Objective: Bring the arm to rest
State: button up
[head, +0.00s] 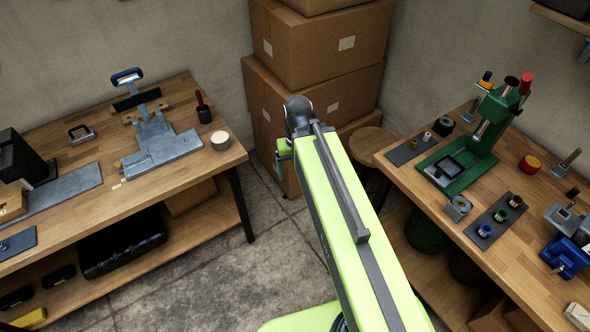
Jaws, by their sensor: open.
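My lime-green arm (345,215) rises from the bottom of the head view and slants up and away to the left, over the floor between two benches. It ends in a dark rounded joint (298,115) in front of the stacked boxes. A small green part (283,150) shows just below and left of that joint. The rest of the arm is hidden behind the long link. My gripper's fingers do not show, and I see nothing held.
A left bench (75,175) carries metal tools and a round tin (220,140). A right bench (485,262) carries a green press (480,140) and small parts. Cardboard boxes (325,50) stand at the back, near a round stool (372,143). Floor (240,275) is open between the benches.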

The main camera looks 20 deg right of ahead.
jog(key=shift+a+f+b, duration=0.2)
jog(key=shift+f+b, duration=0.95)
jog(key=shift+f, duration=0.05)
jog(key=shift+a+f+b, duration=0.2)
jog(key=shift+f+b, duration=0.95)
